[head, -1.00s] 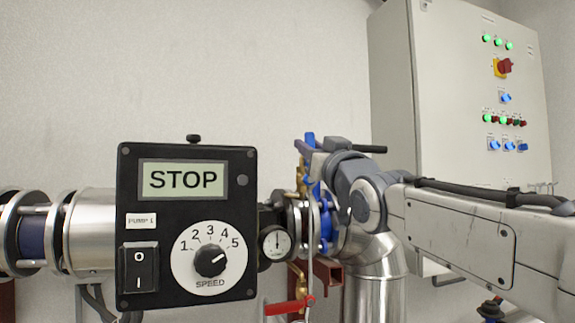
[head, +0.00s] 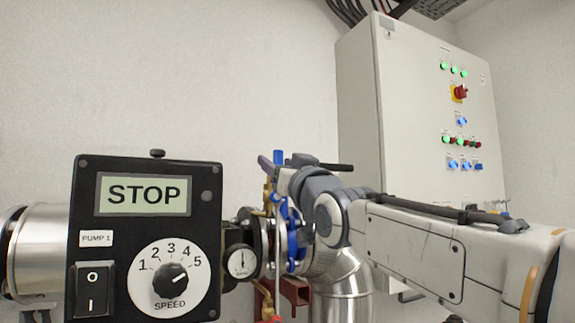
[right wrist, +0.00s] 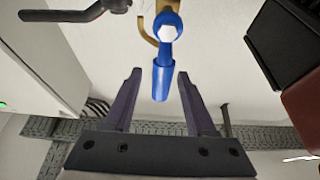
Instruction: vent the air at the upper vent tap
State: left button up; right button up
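The upper vent tap has a blue lever (right wrist: 160,82) with a pale nut at its pivot and a brass body (right wrist: 168,6) behind it. In the head view the blue lever (head: 278,157) shows small above the pipe, partly behind my gripper. My right gripper (right wrist: 158,73) is open, its two dark fingers on either side of the lever's free end, with visible gaps. In the head view my right gripper (head: 266,164) is seen from the side at the tap. Its contact with the lever cannot be told there. My left gripper is not in view.
The pump control box (head: 146,240) reads STOP and stands at the front left. A pressure gauge (head: 241,262) and blue flange (head: 291,232) sit on the pipe beside it. A control cabinet (head: 360,110) stands behind my right arm. A dark lever (right wrist: 75,14) lies near the tap.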

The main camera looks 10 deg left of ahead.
jog(key=b+v, duration=0.5)
jog(key=v, duration=0.5)
jog(key=shift+s+f+b, duration=0.15)
jog(key=shift+s+b, duration=0.05)
jog(key=shift+b, duration=0.15)
jog(key=shift+d, duration=0.1)
notch_tip(320, 180, down, 33)
jog(key=s+d+g+h, duration=0.1)
jog(key=s+g+h, duration=0.1)
jog(key=g+h, duration=0.55)
jog(key=s+d+f+g+h, duration=0.2)
jog(key=s+d+f+g, duration=0.3)
jog(key=s+f, duration=0.5)
jog(key=s+d+f+g+h, duration=0.3)
jog(key=s+d+f+g, duration=0.2)
jog(key=f, duration=0.8)
jog(key=s+d, duration=0.3)
jog(key=s, duration=0.2)
jog(key=shift+s+d+f, duration=0.25)
jog(key=shift+d+f, duration=0.05)
jog(key=shift+d, duration=0.1)
jog(key=shift+h, duration=0.25)
